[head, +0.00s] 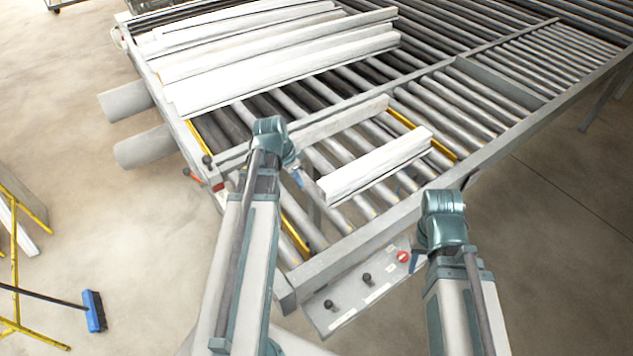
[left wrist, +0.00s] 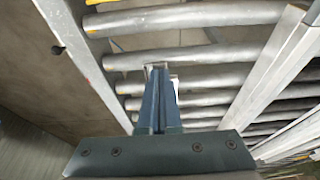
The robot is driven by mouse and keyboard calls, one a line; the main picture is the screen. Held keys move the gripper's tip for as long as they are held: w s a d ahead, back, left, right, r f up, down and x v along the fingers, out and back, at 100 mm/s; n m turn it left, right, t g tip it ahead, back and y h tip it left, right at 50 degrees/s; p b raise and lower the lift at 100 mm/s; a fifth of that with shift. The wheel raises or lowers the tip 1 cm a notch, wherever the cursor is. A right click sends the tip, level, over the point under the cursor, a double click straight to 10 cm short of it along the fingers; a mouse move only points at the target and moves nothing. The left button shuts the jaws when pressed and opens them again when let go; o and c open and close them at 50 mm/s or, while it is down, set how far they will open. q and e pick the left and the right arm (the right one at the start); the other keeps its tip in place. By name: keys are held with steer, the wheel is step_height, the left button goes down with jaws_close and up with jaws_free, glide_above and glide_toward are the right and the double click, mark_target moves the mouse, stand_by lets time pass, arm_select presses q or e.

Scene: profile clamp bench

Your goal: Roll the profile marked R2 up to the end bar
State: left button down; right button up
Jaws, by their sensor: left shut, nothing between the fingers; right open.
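A short white profile (head: 375,165) lies across the rollers in the near bay; I cannot read any marking on it. A pale grey bar (head: 345,120) lies behind it, roughly parallel and apart from it. I cannot tell for certain which part is the end bar. My left gripper (head: 299,180) is shut and empty, beside the short profile's left end. In the left wrist view its closed fingers (left wrist: 158,72) point over the rollers. My right gripper (head: 412,264) is by the front panel, away from the profile; its fingers are small and partly hidden, but it is open.
Several long white profiles (head: 270,50) lie on the rollers at the back left. A front rail (head: 350,243) borders the near bay, with a knobbed control panel (head: 365,285) below it. Yellow strips (head: 295,238) show among the rollers. A blue broom (head: 94,310) is at lower left.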

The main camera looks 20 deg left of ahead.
arm_select(q)
steer(key=w+d+f+b, duration=0.3)
steer(key=w+f+b, duration=0.2)
steer(key=f+b, duration=0.4)
steer(key=shift+w+d+f+b, duration=0.2)
steer(key=shift+w+d+b, duration=0.1)
steer(key=shift+w, duration=0.05)
stand_by(0.4)
